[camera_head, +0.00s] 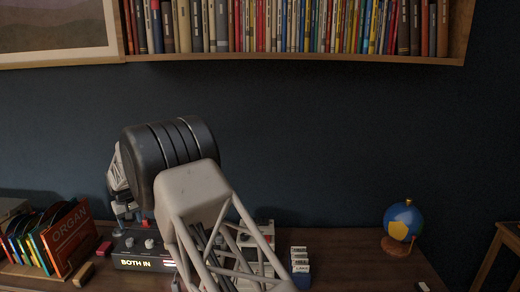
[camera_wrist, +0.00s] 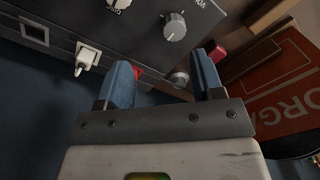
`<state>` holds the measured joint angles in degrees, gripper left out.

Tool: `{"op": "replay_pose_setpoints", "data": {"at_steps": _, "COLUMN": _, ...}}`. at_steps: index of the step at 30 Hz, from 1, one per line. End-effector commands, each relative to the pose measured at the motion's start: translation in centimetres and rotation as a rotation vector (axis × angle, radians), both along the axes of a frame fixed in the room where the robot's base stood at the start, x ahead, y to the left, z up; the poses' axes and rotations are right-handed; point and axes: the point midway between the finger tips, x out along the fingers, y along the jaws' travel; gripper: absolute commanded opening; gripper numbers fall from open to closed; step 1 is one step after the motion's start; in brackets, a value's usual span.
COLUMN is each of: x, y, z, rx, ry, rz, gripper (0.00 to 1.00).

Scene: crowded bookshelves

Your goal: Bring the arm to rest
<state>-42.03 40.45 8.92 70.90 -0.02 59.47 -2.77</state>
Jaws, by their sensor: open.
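My gripper (camera_wrist: 165,78) is open in the wrist view, its two blue-grey fingers apart. A small red piece (camera_wrist: 138,72) shows beside the left finger; I cannot tell what it belongs to. Nothing is clearly held.
The orange "ORGAN" book (camera_head: 68,236) stands with several records or books at the left of the desk. A globe (camera_head: 402,221) stands at the right. A full bookshelf (camera_head: 300,56) hangs above. A white plug (camera_wrist: 87,58) sits in the box. The desk right of centre is mostly clear.

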Motion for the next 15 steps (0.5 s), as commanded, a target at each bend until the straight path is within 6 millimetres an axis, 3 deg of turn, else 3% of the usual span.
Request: {"op": "replay_pose_setpoints", "data": {"at_steps": 15, "x": 0.3, "y": -13.5, "z": 10.1, "rx": 0.020, "ry": -0.027, "rz": -0.112, "gripper": 0.61}}
